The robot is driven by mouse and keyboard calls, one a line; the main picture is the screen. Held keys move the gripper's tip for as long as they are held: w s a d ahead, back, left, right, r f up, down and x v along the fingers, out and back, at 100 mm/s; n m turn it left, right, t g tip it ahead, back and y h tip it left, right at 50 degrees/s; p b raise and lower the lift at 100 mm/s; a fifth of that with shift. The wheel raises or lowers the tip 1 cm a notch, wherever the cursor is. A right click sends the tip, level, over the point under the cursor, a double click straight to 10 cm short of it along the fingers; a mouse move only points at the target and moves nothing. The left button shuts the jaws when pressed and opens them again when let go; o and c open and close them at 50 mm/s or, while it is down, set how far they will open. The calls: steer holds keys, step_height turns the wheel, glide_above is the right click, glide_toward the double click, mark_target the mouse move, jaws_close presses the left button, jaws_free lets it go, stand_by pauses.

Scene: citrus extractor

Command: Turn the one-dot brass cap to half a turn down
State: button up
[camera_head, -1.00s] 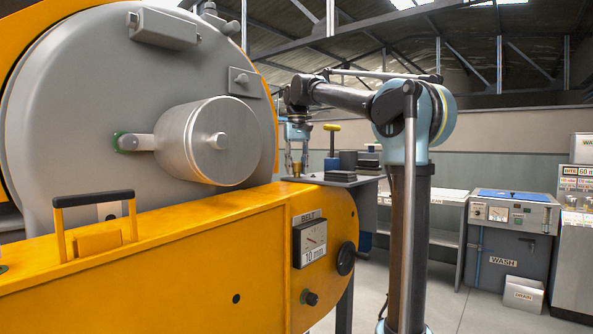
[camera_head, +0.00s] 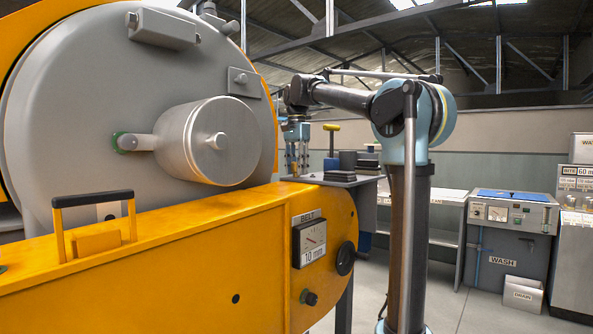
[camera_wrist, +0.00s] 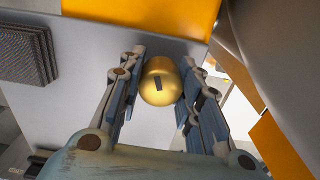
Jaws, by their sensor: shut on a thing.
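A gold-coloured brass cap (camera_wrist: 160,82) shows in the wrist view with one short dark mark on its top. The picture is too small to tell whether that mark is the one dot. My gripper (camera_wrist: 161,88) is shut on the cap, with one finger on each side. In the head view my gripper (camera_head: 297,166) points down just behind the yellow housing's right end. The cap's lower part and what it sits on are hidden there.
The yellow belt housing (camera_head: 190,265) with a gauge (camera_head: 310,242) and a grey drum (camera_head: 75,120) fills the left. A dark plate stack (camera_head: 328,175) lies on the grey bench behind; it also shows in the wrist view (camera_wrist: 25,68). Open floor lies at right.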

steer(key=shift+m, duration=2.2)
steer(key=o, duration=1)
steer(key=shift+w+f, duration=0.1)
steer(key=shift+o, duration=0.2)
step_height(320, 180, up, 12)
steer(key=shift+f, duration=0.1)
